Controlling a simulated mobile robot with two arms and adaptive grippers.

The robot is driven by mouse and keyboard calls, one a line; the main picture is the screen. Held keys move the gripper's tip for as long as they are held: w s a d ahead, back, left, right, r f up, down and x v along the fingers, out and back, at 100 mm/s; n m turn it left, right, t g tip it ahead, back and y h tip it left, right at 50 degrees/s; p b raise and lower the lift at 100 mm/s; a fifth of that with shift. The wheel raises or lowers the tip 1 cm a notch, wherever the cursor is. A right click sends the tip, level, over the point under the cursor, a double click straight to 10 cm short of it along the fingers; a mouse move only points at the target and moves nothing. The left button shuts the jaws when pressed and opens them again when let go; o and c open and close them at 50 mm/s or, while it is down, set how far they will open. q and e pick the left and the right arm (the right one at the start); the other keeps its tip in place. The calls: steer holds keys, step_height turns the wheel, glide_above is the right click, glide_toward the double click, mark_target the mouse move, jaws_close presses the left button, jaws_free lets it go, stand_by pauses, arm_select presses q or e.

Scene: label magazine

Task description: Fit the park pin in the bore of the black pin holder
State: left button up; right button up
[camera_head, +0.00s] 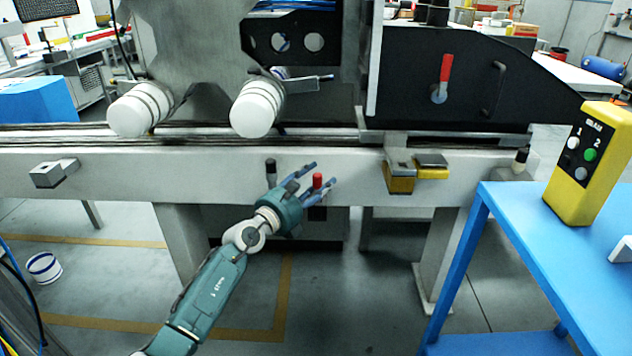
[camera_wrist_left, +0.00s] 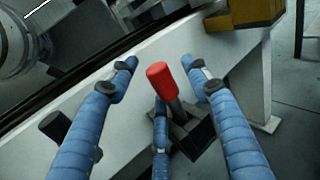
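A pin with a red cap (camera_head: 318,180), which I take as the park pin, stands at the front of the grey beam. It also shows in the left wrist view (camera_wrist_left: 163,80), its grey shank rising from a dark block (camera_wrist_left: 196,134). A black-capped piece (camera_head: 271,168) stands to its left on the beam; I cannot tell whether it belongs to the black pin holder. My left gripper (camera_head: 323,174) is open, its blue fingers spread around the red cap. In the wrist view there are gaps between the fingers and the cap. My right gripper is not in view.
The grey beam (camera_head: 230,175) runs across the front of the machine. Two yellow-and-black blocks (camera_head: 399,178) sit on it to the right. A blue table (camera_head: 540,225) with a yellow button box (camera_head: 592,165) stands at the right. Open floor lies below the beam.

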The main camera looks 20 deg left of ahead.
arm_select(q)
steer(key=shift+s+a, duration=0.1)
steer(key=shift+s, duration=0.1)
steer(key=v, duration=1.1)
steer(key=shift+s, duration=0.25)
steer(key=shift+a, duration=0.1)
